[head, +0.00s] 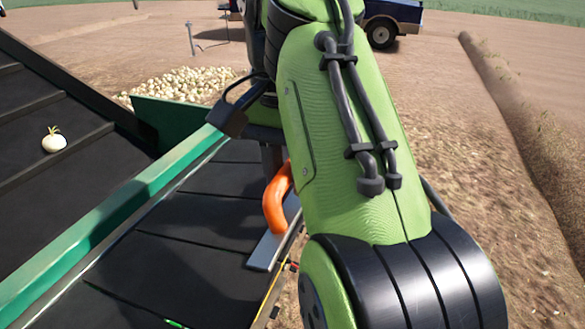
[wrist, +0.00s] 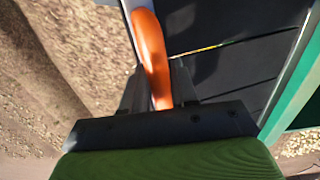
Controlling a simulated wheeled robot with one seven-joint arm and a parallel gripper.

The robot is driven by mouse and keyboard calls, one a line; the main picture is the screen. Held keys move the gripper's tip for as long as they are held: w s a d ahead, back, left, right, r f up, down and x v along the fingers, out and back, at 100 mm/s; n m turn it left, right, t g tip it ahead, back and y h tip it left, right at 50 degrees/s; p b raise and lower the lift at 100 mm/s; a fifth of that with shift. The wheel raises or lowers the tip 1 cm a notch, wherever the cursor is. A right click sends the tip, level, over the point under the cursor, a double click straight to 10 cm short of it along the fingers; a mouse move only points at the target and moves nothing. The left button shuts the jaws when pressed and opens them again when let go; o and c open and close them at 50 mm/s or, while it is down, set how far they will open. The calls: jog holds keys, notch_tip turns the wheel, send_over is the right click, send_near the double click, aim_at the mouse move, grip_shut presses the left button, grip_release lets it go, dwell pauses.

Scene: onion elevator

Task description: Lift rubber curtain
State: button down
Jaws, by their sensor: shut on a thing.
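My gripper (wrist: 159,92) is shut on an orange curved handle (wrist: 151,52), which runs up between its fingers in the wrist view. In the head view the orange handle (head: 275,203) shows left of my arm, and a flat grey metal piece (head: 268,248) lies just below it. The fingers are hidden behind my arm there. Black sheeting with dark seams (head: 195,228) lies beside the handle, and it also shows in the wrist view (wrist: 235,65). I cannot tell whether this sheeting is the rubber curtain or a belt.
A green rail (head: 120,215) borders the black sheeting. Beyond it a dark sloped conveyor with cross bars carries one onion (head: 54,140). A heap of onions (head: 185,85) lies on the ground behind. A dark blue vehicle (head: 392,18) stands at the back. Bare soil is open at right.

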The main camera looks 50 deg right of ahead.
jog(key=c, duration=1)
grip_release()
